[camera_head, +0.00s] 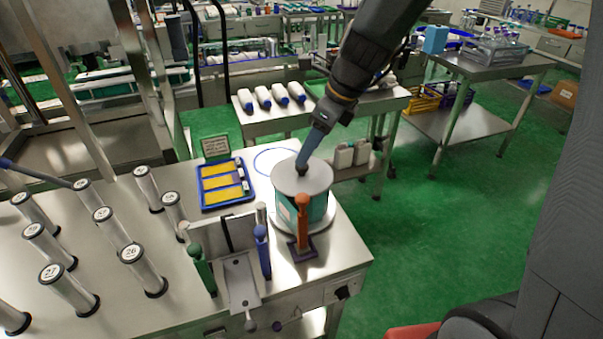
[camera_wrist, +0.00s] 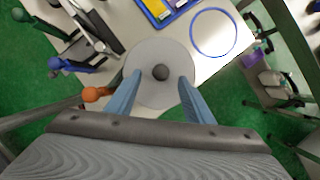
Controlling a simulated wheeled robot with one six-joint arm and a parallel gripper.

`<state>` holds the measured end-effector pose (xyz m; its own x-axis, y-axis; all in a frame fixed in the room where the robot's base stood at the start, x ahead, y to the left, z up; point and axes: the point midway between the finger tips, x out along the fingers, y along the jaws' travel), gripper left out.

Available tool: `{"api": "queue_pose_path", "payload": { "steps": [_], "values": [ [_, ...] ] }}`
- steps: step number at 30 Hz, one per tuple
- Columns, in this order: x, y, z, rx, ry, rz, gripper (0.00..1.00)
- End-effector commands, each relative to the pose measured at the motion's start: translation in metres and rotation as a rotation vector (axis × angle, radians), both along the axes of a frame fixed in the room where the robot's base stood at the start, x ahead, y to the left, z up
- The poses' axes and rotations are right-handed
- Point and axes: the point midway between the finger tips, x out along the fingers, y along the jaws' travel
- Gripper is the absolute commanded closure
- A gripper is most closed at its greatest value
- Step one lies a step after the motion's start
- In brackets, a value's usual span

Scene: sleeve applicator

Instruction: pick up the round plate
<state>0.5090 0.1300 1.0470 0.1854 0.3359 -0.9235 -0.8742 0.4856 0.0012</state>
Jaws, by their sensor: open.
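The round plate (camera_head: 302,178) is a grey disc with a dark knob at its centre. It lies on top of a teal cylinder (camera_head: 318,208) at the right end of the steel table. In the wrist view the plate (camera_wrist: 150,55) fills the middle, with its dark knob (camera_wrist: 161,72) between my fingers. My gripper (camera_head: 304,164) is over the plate at the knob, pointing down. In the wrist view my gripper (camera_wrist: 160,82) is open, with a blue finger on either side of the knob. I cannot tell whether the fingers touch the plate.
An orange-handled tool (camera_head: 302,220) stands just in front of the cylinder. A blue tray (camera_head: 202,196) and a blue ring outline (camera_head: 262,160) lie behind. Blue (camera_head: 262,248) and green (camera_head: 201,268) handles and several numbered clear cylinders (camera_head: 66,287) stand to the left.

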Motion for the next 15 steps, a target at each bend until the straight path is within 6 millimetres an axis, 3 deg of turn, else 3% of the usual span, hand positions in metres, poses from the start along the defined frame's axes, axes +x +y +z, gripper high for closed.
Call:
{"api": "queue_pose_path", "payload": {
  "steps": [9,15],
  "values": [
    [0.008,0.011,-0.037,-0.001,0.002,0.0,0.53],
    [0.01,0.014,-0.045,-0.003,-0.001,0.001,0.53]
  ]
}}
